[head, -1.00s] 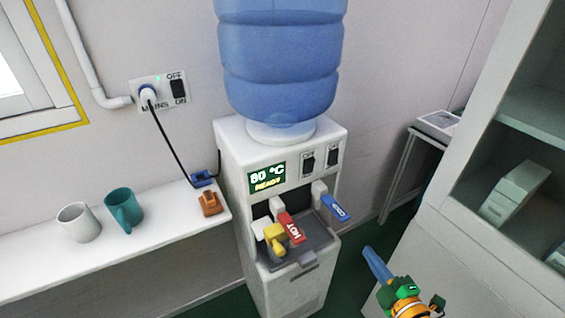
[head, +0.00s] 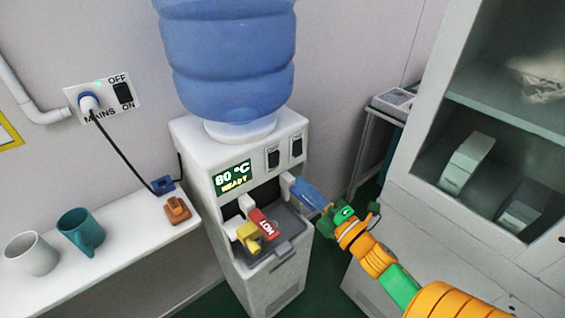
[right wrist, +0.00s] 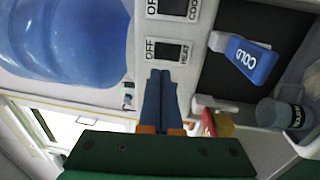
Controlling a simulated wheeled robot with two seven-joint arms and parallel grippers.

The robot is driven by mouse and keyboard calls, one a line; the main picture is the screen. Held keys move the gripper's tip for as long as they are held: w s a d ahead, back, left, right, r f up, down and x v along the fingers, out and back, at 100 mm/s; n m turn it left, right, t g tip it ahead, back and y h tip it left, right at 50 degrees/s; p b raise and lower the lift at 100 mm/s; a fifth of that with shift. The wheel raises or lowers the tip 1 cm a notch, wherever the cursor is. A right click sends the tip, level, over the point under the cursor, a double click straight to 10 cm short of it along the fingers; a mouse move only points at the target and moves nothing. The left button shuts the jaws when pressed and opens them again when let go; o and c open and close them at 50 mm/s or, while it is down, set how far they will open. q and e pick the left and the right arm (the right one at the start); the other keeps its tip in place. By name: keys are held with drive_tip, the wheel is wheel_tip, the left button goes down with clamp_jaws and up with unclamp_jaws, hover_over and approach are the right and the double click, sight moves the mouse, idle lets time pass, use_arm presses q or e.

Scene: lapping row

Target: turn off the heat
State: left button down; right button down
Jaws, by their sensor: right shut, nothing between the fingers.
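The water dispenser (head: 185,135) shows a lit display (head: 232,177) reading 80 °C READY. On its front are two black rocker switches, the left one HEAT (head: 273,158) and the right one COOL (head: 296,146). In the right wrist view the HEAT switch (right wrist: 168,51) lies just beyond my fingertips, with the COOL switch (right wrist: 180,7) past it. I cannot tell how the rockers are tipped. My right gripper (head: 298,184) is shut and empty in front of the panel, overlapping the blue COLD tap in the head view. Contact cannot be told. My left gripper is out of view.
The red HOT tap (head: 263,224) and blue COLD tap (right wrist: 250,60) jut out below the panel. A wall MAINS switch (head: 123,93) and plug are at left. A shelf (head: 130,235) holds two mugs. A cabinet (head: 420,190) stands at right.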

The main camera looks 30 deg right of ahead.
sight(275, 157)
drive_tip(key=w, duration=0.5)
drive_tip(key=w+r+p, duration=0.1)
drive_tip(key=w, duration=0.2)
drive_tip(key=shift+a, duration=0.35)
drive_tip(key=shift+w+r, duration=0.15)
drive_tip(key=shift+w, duration=0.05)
drive_tip(key=shift+s, duration=0.1)
